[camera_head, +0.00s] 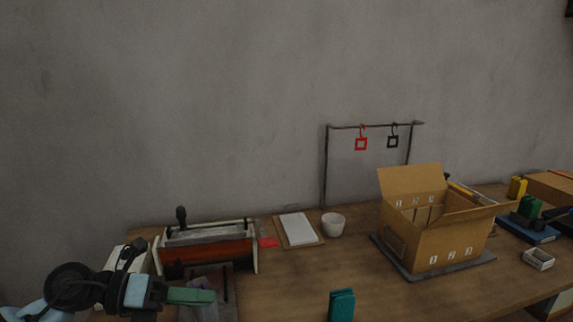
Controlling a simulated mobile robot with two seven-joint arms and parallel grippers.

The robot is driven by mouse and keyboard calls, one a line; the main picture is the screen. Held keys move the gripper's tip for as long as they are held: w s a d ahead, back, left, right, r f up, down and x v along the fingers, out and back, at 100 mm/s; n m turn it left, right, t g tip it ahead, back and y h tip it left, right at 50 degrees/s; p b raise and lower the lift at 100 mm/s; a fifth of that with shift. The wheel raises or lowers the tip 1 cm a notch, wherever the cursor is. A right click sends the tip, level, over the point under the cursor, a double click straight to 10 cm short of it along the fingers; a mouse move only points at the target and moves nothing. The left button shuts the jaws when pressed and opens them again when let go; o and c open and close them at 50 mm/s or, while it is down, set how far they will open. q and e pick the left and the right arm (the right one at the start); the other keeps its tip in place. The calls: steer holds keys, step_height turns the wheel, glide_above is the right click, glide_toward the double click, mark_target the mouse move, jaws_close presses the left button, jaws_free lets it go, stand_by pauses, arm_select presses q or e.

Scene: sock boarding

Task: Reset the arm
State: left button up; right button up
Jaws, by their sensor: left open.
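My left arm comes in at the lower left of the head view. My left gripper (192,297) is open, and its green end points right, in front of the machine with the red-brown front. The gap between its fingers is hard to make out. A grey item (205,312) lies just below it on the table, partly hidden. My right gripper is not in view. A folded teal item (341,305) stands near the front edge of the table, well to the right of my left gripper.
The wooden table (290,285) has bare room in the middle. On it are the machine (207,252), a clipboard (298,230), a white cup (333,224) and an open cardboard box (440,245). A rack (326,165) behind carries red and black hangers. Blue trays (528,232) stand right.

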arm_select(q)
steer(key=s+a+f+n+t+y, duration=0.1)
steer(key=s+f+n+t+y, duration=0.25)
steer(key=f+n, duration=0.5)
steer(key=s+a+f+n+t+y, duration=0.15)
steer(key=f+n+t, duration=0.4)
steer(key=n, duration=0.65)
steer(key=s+a+f+n+t+y, duration=0.1)
steer(key=s+f+n+t+y, duration=0.25)
steer(key=f+n, duration=0.55)
steer(key=s+f+n+g+y, duration=0.2)
steer(key=s+f+n, duration=0.3)
steer(key=s+f, duration=0.3)
steer(key=s+a+f+n+g+y, duration=0.1)
steer(key=s+f+n+g, duration=0.4)
steer(key=s, duration=0.7)
step_height(320, 180, down, 3)
steer(key=shift+a+r+y, duration=0.1)
steer(key=shift+a+y, duration=0.2)
steer(key=shift+y, duration=0.35)
